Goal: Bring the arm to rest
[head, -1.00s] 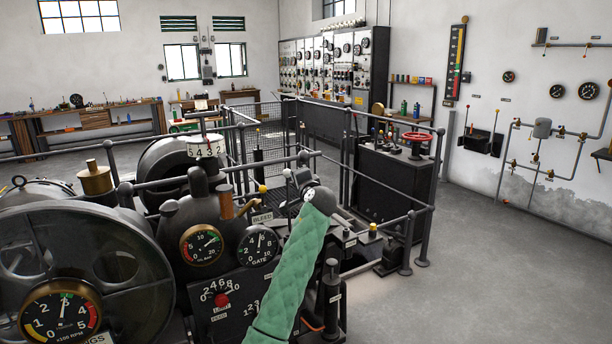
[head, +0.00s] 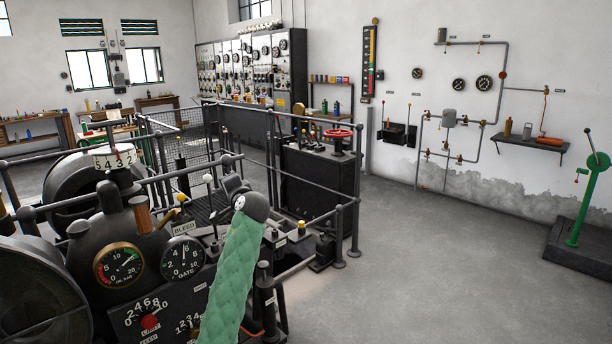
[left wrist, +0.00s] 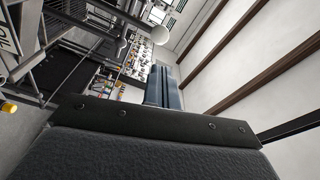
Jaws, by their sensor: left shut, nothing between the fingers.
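My left arm, in a green quilted sleeve (head: 232,275), reaches up from the bottom of the head view. My left gripper (head: 232,184) is at its far end, small and partly hidden by the wrist, in front of the machine's rails. In the left wrist view the gripper's blue-grey fingers (left wrist: 164,88) lie together, shut with nothing between them. The arm is held up in front of the gauge-covered machine (head: 150,215). I cannot tell whether the gripper touches a lever near it. My right gripper is not in view.
Pipe railings (head: 318,190) and a dark cabinet with a red handwheel (head: 336,134) stand beyond the arm. The BLEED lever plate (head: 185,228) is left of the wrist. A green lever stand (head: 582,205) is at the far right. The floor (head: 430,270) between is clear.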

